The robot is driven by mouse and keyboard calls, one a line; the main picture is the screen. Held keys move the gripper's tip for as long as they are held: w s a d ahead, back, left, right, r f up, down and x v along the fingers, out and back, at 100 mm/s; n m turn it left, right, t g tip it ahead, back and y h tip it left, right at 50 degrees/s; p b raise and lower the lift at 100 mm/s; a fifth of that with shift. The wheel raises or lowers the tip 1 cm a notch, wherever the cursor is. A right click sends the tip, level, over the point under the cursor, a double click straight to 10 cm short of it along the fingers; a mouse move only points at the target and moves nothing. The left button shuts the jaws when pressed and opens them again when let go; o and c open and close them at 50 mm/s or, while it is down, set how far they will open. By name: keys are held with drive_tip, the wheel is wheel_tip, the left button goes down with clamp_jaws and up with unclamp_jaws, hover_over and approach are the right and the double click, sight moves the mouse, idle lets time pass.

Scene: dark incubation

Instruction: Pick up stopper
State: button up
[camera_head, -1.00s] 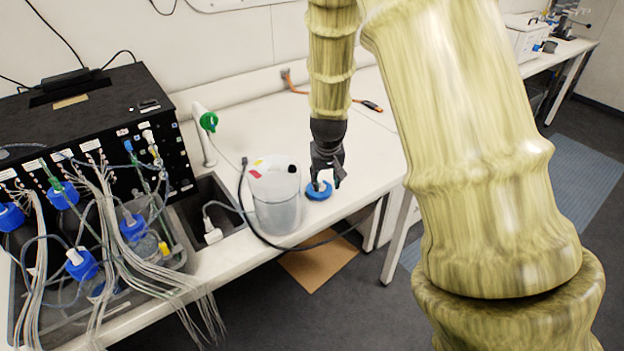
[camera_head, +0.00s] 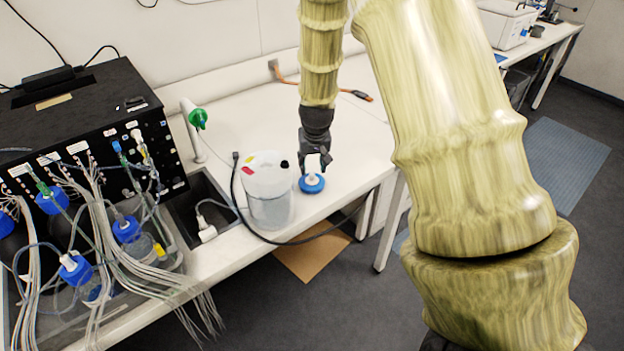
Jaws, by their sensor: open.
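The stopper (camera_head: 312,185) is a blue disc with a white upper part, lying on the white bench to the right of the translucent container. My gripper (camera_head: 314,168) points down over it, with its fingers around or just above the white part. The jaws are open. Whether the fingers touch the stopper cannot be made out at this size.
The translucent container (camera_head: 268,200) stands close on the left, with a black cable (camera_head: 236,195) around its front. A sink (camera_head: 198,208) and a black box (camera_head: 85,125) with many tubes lie further left.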

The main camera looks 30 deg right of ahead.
sight(312, 174)
drive_tip(key=shift+p+x, duration=1.2)
drive_tip(key=shift+x, duration=1.35)
drive_tip(key=shift+s, duration=0.1)
drive_tip(key=shift+c, duration=0.4)
drive_tip(key=c, duration=0.7)
